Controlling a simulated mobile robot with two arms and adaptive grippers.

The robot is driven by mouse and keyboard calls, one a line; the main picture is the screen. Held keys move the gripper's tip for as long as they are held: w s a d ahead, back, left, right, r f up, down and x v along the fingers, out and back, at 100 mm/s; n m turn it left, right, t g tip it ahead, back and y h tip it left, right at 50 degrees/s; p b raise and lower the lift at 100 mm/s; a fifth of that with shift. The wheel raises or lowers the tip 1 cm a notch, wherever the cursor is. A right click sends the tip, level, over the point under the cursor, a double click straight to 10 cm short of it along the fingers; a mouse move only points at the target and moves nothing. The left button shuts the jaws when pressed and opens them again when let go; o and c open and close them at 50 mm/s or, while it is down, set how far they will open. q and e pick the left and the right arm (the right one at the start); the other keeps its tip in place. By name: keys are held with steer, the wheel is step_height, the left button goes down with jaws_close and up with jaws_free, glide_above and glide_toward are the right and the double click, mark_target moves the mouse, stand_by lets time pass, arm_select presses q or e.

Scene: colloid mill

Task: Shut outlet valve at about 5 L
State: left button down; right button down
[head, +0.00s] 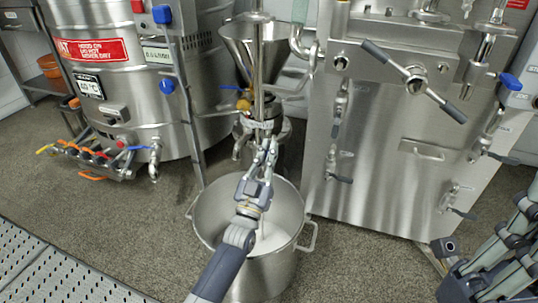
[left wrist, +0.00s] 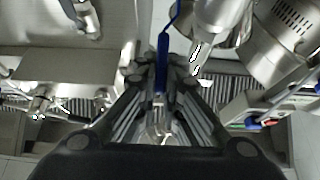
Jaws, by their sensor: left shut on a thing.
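My left gripper (head: 267,150) reaches over the steel pot to the mill's outlet. In the left wrist view its fingers (left wrist: 162,75) are shut on a blue valve lever (left wrist: 162,62). In the head view the gripper hides most of that lever. The colloid mill (head: 255,60) has a steel funnel on top and stands behind the pot. The steel pot (head: 205,225) is open, with two side handles, below the outlet. Its inside looks pale at the bottom; my arm partly hides it and I cannot read a level. Grey jointed parts of my right arm (head: 500,255) show at lower right; its jaw state is unclear.
A steel tank (head: 150,100) with red labels and several small valves stands at left. A perforated metal platform (head: 50,275) lies at lower left. Floor around the pot is open.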

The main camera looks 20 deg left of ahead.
arm_select(q)
steer(key=shift+f, duration=0.1)
stand_by(0.3)
steer(key=c, duration=2)
jaws_free()
steer(key=v, duration=1.2)
